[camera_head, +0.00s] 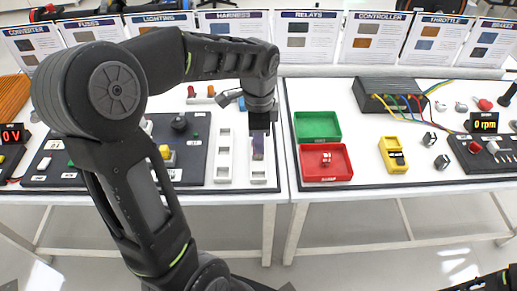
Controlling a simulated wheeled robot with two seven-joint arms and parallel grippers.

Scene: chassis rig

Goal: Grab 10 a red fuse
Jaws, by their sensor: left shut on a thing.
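My left gripper (257,143) reaches down from above over a narrow white holder (258,176) at the right end of the left-hand mat. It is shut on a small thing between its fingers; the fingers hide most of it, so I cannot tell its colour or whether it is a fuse. I cannot tell whether it is seated in the holder or just above it. Two small reddish pieces, perhaps fuses, stand at the back, one orange-red (211,90) and one darker (191,91). My right gripper is not in view.
A second white holder (223,160) stands just left. A green bin (317,125) and a red bin (346,162) with a small item inside are to the right. Beyond are a yellow meter (393,154) and a wired grey controller box (388,96). Sign cards line the back.

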